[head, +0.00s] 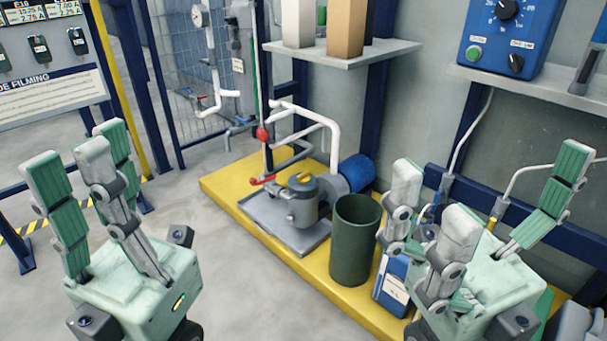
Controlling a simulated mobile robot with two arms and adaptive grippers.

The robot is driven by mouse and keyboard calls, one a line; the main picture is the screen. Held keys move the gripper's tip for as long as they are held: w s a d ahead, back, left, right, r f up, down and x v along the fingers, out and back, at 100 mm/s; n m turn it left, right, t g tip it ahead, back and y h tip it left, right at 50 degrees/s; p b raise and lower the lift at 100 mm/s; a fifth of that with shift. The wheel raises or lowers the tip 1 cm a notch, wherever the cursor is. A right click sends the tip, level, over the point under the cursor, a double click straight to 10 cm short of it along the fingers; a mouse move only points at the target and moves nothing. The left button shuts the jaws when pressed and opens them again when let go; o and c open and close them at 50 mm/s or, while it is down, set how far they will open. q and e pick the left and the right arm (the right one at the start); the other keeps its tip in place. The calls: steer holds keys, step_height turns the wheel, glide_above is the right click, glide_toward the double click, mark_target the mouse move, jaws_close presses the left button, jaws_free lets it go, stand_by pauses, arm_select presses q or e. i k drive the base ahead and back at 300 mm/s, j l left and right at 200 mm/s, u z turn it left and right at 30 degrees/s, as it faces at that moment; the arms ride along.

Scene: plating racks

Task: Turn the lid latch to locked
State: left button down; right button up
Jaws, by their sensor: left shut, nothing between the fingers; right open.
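A grey lidded pot (302,208) stands on a metal tray on the yellow platform, in the middle of the head view. A small yellow latch (303,178) sits on top of its lid; its exact angle is too small to tell. My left gripper (82,160) is at the left, in the foreground, its fingers pointing up, shut and empty. My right gripper (488,185) is at the lower right, open and empty, its fingers spread. Both grippers are apart from the pot in the picture.
A dark green bin (355,240) stands right of the pot, with a blue carton (393,285) beside it. A blue motor (357,172) and white pipes (330,125) are behind the pot. A shelf (345,55) hangs above. Grey floor (235,270) is clear between my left gripper and the yellow platform (225,183).

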mark_target(305, 177)
steer(key=i+j+z, duration=0.1)
steer(key=i, duration=0.35)
steer(key=i+j+z, duration=0.1)
steer(key=i, duration=0.3)
steer(key=i+j+z, duration=0.1)
steer(key=i+j, duration=0.5)
steer(key=i, duration=0.25)
steer(key=l+z, duration=0.05)
